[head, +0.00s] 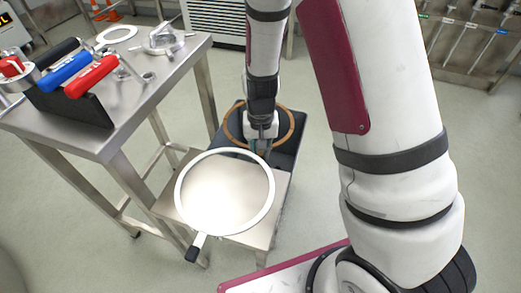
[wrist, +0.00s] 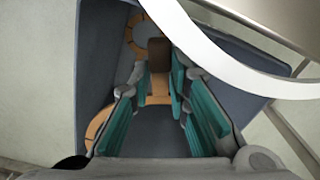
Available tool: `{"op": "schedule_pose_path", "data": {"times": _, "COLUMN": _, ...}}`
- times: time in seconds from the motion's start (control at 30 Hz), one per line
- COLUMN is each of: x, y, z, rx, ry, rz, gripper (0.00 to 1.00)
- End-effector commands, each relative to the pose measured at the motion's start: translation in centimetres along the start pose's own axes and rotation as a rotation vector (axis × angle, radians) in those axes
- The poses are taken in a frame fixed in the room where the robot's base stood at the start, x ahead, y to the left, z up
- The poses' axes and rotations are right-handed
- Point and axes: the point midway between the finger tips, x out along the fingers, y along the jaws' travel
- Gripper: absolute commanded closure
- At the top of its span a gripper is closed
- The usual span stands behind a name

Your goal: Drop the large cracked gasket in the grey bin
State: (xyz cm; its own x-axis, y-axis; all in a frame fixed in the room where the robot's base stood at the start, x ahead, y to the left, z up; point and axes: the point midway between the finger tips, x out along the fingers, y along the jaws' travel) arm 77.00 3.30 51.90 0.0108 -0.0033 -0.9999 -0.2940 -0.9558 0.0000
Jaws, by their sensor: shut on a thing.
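The large cracked gasket (head: 293,126) is a wide orange-brown ring. My gripper (head: 262,148) is shut on it and holds it over the dark grey bin (head: 287,159). In the wrist view, a brown part of the gasket (wrist: 158,58) sits between the teal finger pads of my gripper (wrist: 160,85), and other arcs of it show beyond the fingers. The bin's dark walls (wrist: 96,45) surround the ring in that view. I cannot tell how far the ring is above the bin floor. The crack is not clear.
A steel table (head: 120,115) at left carries red, blue and black-handled tools (head: 92,76), a white ring (head: 117,34) and a metal fitting (head: 164,40).

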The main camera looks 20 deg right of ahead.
Motion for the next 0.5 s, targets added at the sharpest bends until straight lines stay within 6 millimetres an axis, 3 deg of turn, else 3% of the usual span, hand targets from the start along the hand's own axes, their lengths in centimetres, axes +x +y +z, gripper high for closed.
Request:
{"op": "schedule_pose_path", "data": {"times": 0.27, "x": 0.27, "y": -0.01, "z": -0.04, "rx": -0.001, "ry": 0.001, "rz": 0.0, "gripper": 1.0}}
{"op": "schedule_pose_path", "data": {"times": 0.3, "x": 0.27, "y": -0.01, "z": -0.04, "rx": 0.0, "ry": 0.001, "rz": 0.0, "gripper": 0.81}}
{"op": "schedule_pose_path", "data": {"times": 0.4, "x": 0.26, "y": -0.01, "z": -0.04, "rx": -0.001, "ry": 0.001, "rz": 0.0, "gripper": 0.6}}
{"op": "schedule_pose_path", "data": {"times": 0.5, "x": 0.27, "y": 0.0, "z": -0.03, "rx": -0.001, "ry": 0.001, "rz": 0.0, "gripper": 0.6}}
